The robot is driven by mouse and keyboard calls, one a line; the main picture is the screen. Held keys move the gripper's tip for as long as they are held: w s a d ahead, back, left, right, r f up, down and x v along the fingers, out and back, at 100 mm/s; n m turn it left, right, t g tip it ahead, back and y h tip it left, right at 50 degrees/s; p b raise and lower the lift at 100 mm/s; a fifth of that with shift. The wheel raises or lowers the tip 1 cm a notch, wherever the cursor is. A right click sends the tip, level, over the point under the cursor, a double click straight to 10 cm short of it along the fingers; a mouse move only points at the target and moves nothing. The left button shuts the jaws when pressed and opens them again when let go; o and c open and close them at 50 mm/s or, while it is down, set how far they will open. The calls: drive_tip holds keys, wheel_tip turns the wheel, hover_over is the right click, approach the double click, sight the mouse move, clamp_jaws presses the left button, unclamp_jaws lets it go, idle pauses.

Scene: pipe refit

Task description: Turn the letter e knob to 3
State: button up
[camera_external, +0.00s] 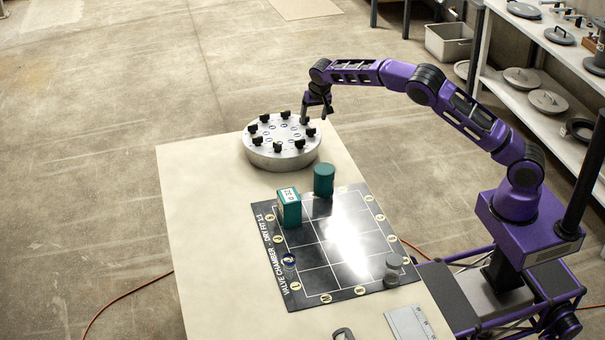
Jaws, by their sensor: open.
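A round grey metal dial unit (282,161) sits at the far end of the table. Several black knobs, such as one at its left (253,128) and one at its front (277,146), stand in a ring on its top, with small blue-marked labels inside the ring. The letters and numbers are too small to read, so I cannot tell which knob is e. My gripper (315,118) is open and points down over the far right rim of the dial unit, close to a knob there. I cannot tell whether it touches that knob.
On the table (200,230), a black gridded board (312,282) carries a green box (289,208), a green cylinder (324,179), a small blue-rimmed item (289,261) and a grey-lidded jar (392,270). A metal plate (408,322) lies at the front. The table's left side is clear.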

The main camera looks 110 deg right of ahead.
sight(311, 129)
drive_tip(key=x, duration=0.6)
drive_tip(key=shift+d+f, duration=0.1)
drive_tip(key=shift+d, duration=0.05)
drive_tip(key=shift+c, duration=0.2)
clamp_jaws()
